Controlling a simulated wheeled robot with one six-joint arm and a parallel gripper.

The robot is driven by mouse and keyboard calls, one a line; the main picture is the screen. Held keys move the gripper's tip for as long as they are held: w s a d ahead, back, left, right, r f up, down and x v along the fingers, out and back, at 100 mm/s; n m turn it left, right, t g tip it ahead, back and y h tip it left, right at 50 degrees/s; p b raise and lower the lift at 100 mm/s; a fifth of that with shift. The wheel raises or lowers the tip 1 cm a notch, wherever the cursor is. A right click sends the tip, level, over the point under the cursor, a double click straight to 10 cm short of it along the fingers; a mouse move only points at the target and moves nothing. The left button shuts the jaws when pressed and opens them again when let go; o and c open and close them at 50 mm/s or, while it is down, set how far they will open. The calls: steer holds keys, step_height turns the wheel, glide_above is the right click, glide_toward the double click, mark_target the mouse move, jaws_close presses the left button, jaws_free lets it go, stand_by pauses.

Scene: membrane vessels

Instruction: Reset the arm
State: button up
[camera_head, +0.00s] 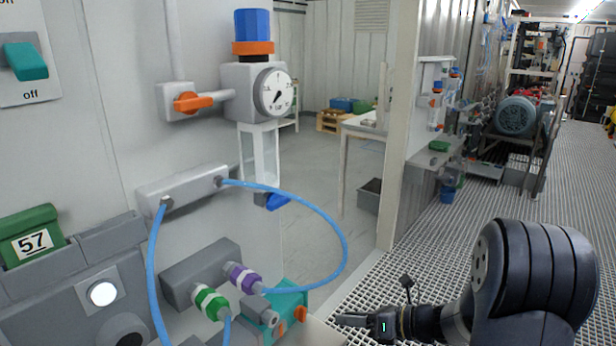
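My arm (535,285) shows at the lower right, folded, with its dark upper link large in the view. My gripper (352,320) is at the bottom middle, pointing left, low in front of the panel. Its fingers look small and dark, and I cannot tell whether they are open or shut. I see nothing clearly held in it. A teal block with orange parts (289,298) lies just left of the fingertips in the picture; whether they touch is not clear.
A wall panel on the left carries a gauge (272,92), an orange valve handle (193,102), a teal switch (25,61), looping blue hoses (335,230) and green and purple connectors. A white post (402,130) stands mid-view. Grated floor (430,260) is open beyond.

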steer(key=n+b, duration=0.1)
steer(key=b, duration=0.1)
steer(key=a+n+h+b, duration=0.1)
steer(key=b, duration=0.2)
steer(key=n+t+b, duration=0.1)
steer(key=n+b, duration=0.1)
steer(key=shift+a+f+h+b, duration=0.3)
steer(key=shift+h, duration=0.1)
steer(key=shift+s, duration=0.1)
